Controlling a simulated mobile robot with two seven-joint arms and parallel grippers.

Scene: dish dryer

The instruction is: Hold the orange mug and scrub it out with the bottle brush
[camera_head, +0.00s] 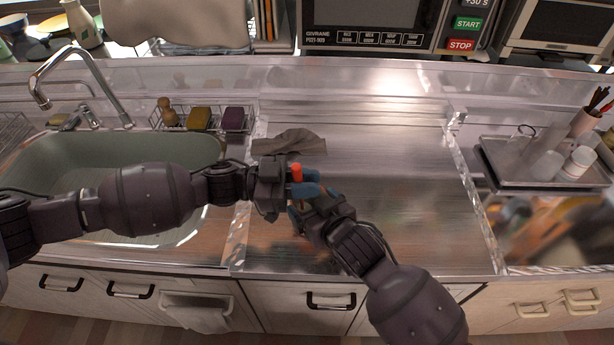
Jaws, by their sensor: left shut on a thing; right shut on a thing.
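My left gripper (306,183) is over the steel counter, its blue fingers shut on the orange mug (296,172). Only a small orange part of the mug shows; the fingers hide the rest, and I cannot tell how it is tilted. My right gripper (312,203) is close below the left one, its fingertips almost meeting the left fingers. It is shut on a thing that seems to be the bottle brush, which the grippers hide. I cannot tell whether the brush is inside the mug.
A grey cloth (288,143) lies on the counter behind the grippers. The sink (150,148) is at left, with a wire rack (217,129) holding sponges behind it. A tray (500,178) with cups stands at right.

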